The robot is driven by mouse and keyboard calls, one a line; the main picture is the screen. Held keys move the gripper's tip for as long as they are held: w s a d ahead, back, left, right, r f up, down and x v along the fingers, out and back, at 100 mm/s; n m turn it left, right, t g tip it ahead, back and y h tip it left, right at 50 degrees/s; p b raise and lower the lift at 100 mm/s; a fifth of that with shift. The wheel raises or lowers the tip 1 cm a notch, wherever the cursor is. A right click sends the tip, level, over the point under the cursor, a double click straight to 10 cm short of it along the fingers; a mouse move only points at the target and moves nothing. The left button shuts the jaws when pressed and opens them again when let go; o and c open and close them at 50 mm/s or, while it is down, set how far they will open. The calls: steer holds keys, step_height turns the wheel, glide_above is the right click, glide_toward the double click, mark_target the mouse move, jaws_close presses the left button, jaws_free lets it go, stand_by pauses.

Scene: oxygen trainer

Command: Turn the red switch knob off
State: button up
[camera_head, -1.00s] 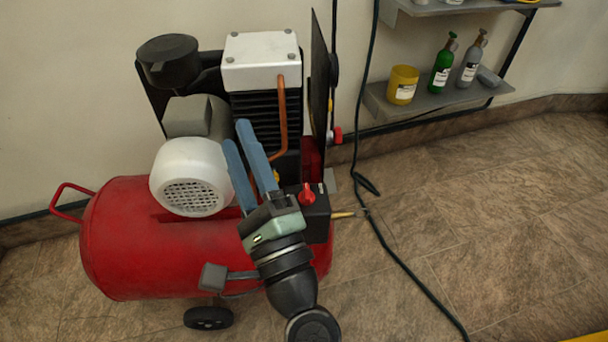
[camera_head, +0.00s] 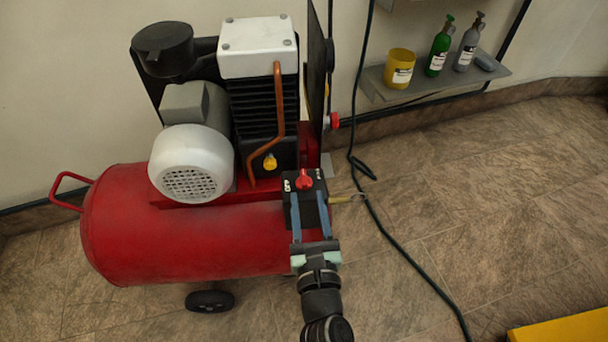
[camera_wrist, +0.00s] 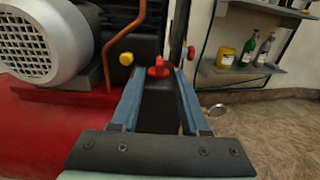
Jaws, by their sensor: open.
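The red switch knob (camera_head: 304,180) sits on top of a black switch box (camera_head: 290,208) at the right end of the red compressor tank. In the wrist view the knob (camera_wrist: 158,68) lies ahead, between and just beyond the fingertips. My gripper (camera_head: 309,197) is open, with its two blue fingers pointing at the knob from the front, one on each side of the box's near part. In the wrist view my gripper (camera_wrist: 158,72) holds nothing. I cannot tell whether a fingertip touches the knob.
The red compressor (camera_head: 180,245) carries a white motor (camera_head: 190,165), a copper pipe (camera_head: 278,110) and a yellow knob (camera_head: 270,162). A black cable (camera_head: 390,245) runs over the floor. A wall shelf (camera_head: 430,85) holds bottles and a yellow jar. The floor right is mostly clear.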

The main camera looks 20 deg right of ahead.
mark_target(305, 187)
steer(key=shift+p+x, duration=0.4)
steer(key=shift+x, duration=2.75)
steer(key=shift+c, duration=0.2)
jaws_close()
steer(key=shift+f, duration=0.1)
